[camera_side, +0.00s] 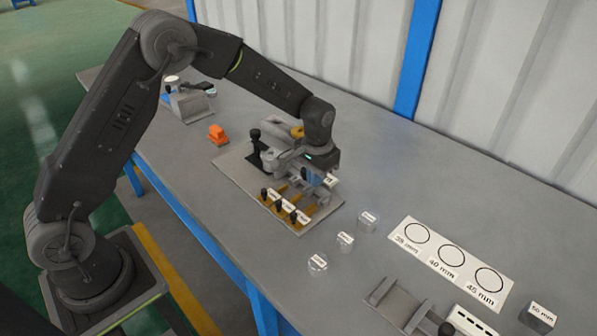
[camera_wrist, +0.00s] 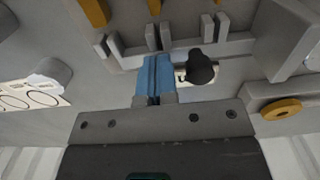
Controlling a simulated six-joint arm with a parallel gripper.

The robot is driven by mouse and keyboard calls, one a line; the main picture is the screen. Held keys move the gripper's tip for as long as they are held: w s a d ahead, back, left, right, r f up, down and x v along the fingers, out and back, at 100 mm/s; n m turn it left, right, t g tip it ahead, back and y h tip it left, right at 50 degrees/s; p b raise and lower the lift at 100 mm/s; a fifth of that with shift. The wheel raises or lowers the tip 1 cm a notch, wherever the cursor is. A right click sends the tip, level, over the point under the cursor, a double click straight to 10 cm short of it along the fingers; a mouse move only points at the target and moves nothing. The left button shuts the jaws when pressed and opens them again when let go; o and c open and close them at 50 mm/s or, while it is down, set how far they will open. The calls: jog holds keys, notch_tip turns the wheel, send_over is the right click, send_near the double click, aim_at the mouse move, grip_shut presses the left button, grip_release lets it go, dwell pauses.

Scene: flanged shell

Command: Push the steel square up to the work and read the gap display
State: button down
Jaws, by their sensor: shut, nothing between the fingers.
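My gripper (camera_side: 312,176) is shut and empty, low over the right end of the fixture plate (camera_side: 232,165) in the side view. Its blue fingers (camera_wrist: 155,62) are together in the wrist view, close to grey upright parts. A black knob (camera_wrist: 202,68) stands just right of them, with a small pale plate (camera_wrist: 180,75) partly behind it. A small white plate with dark marks (camera_side: 331,180) shows beside the fingers in the side view; its reading is illegible. I cannot tell which grey part is the steel square. Contact between fingers and parts is also unclear.
Several black-knobbed sliders with white labels (camera_side: 288,207) line the plate's front. A brass ring (camera_wrist: 282,108) sits on a grey part.

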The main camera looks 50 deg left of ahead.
jog(key=shift+a, duration=0.9)
dwell(0.3)
jog(key=shift+d, duration=0.15)
jog(key=shift+d, duration=0.2)
jog(key=shift+r, duration=0.15)
jog(key=shift+r, duration=3.35)
